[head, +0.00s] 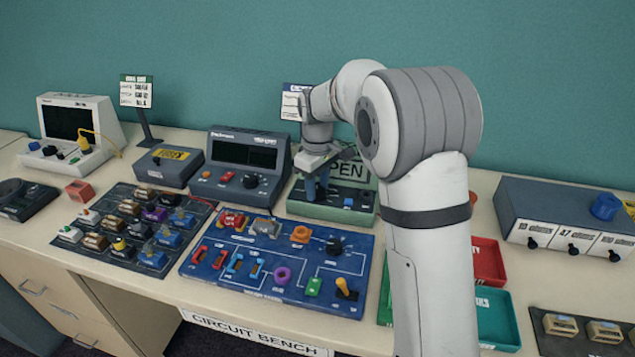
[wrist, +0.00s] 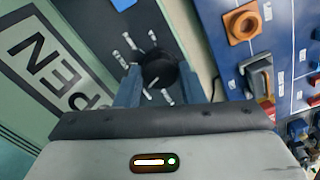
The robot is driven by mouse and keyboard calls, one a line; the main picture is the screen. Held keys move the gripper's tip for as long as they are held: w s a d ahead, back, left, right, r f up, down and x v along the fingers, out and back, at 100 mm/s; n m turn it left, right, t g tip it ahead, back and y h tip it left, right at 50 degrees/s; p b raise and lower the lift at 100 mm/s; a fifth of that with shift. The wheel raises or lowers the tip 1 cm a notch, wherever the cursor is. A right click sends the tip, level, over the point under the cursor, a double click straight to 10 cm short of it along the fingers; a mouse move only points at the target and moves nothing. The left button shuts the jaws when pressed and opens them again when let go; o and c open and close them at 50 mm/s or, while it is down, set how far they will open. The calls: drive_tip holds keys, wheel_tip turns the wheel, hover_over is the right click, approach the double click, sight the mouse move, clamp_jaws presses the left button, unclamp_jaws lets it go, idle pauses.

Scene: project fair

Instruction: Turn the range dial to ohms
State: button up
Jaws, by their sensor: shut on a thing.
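The range dial (wrist: 160,68) is a round black knob with a white pointer mark. It sits on a dark panel with short white labels around it, in the wrist view. My gripper (wrist: 158,78) has one finger on each side of the dial and is shut on it. In the head view my gripper (head: 318,190) reaches down onto the left part of the green meter (head: 334,210), and the dial is hidden there. The meter's display reads "OPEN" (head: 347,170), partly covered by my arm. The labels are too small to read, so the dial's setting cannot be told.
A grey bench unit (head: 240,165) with its own knob stands close left of the meter. The blue circuit board (head: 280,262) lies in front. Red (head: 489,262) and green (head: 497,320) trays are to the right, partly behind my arm. A small sign (head: 294,102) stands behind.

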sight(317, 190)
drive_tip(key=shift+n+p, duration=0.3)
drive_tip(key=shift+n, duration=1)
drive_tip(key=o, duration=1)
drive_tip(key=shift+r, duration=3.95)
